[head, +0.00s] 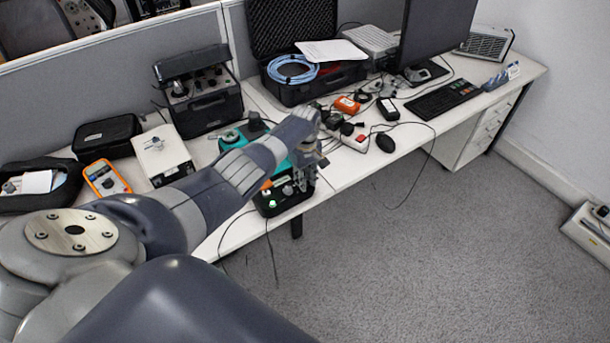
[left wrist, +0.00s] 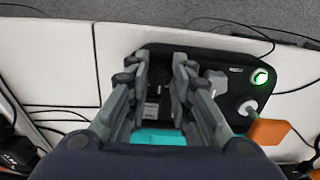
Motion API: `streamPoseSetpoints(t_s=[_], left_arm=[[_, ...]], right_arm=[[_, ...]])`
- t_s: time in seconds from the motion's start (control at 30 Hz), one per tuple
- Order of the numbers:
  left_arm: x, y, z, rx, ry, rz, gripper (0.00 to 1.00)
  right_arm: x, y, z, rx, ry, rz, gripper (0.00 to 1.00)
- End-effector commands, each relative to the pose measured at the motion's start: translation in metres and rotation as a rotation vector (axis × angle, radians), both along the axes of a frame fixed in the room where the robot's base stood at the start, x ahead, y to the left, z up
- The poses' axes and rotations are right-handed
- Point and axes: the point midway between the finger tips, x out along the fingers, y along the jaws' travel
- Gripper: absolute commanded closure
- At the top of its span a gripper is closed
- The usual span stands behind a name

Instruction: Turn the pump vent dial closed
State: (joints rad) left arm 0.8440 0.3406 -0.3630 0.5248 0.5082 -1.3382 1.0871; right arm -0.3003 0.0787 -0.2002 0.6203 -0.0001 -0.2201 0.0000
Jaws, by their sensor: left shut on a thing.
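The pump is a teal and black unit (head: 233,139) at the front edge of the desk, partly covered by my left arm. Its black panel (left wrist: 225,62) shows in the left wrist view, with a green-lit button (left wrist: 260,76), a grey knob (left wrist: 216,82) and a pale fitting (left wrist: 247,107) beside an orange part (left wrist: 270,131). My left gripper (head: 306,180) is at the front panel. In the left wrist view its fingers (left wrist: 163,68) stand on either side of a dark dial, which they mostly hide. The dial's setting cannot be read. My right gripper is out of view.
A black instrument (head: 205,105), a white box (head: 160,150) and an orange multimeter (head: 105,178) stand left of the pump. Loose cables, an orange device (head: 346,104) and a mouse (head: 385,143) lie to its right. Open floor is in front.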

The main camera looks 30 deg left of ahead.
Motion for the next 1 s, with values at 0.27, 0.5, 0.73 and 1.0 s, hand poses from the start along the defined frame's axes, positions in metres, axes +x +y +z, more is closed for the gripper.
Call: streamPoseSetpoints(t_s=[0.27, 0.5, 0.73, 1.0], left_arm=[[0.002, -0.001, 0.001, -0.001, 0.000, 0.264, 1.00], [0.003, 0.000, 0.001, 0.000, -0.001, 0.477, 1.00], [0.004, 0.000, 0.001, 0.000, 0.000, 0.635, 1.00], [0.004, 0.001, 0.001, 0.002, -0.001, 0.740, 1.00]], right_arm=[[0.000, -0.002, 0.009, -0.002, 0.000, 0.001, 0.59], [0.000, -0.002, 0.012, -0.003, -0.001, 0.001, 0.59], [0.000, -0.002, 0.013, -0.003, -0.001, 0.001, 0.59], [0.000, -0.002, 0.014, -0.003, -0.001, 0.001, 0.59]])
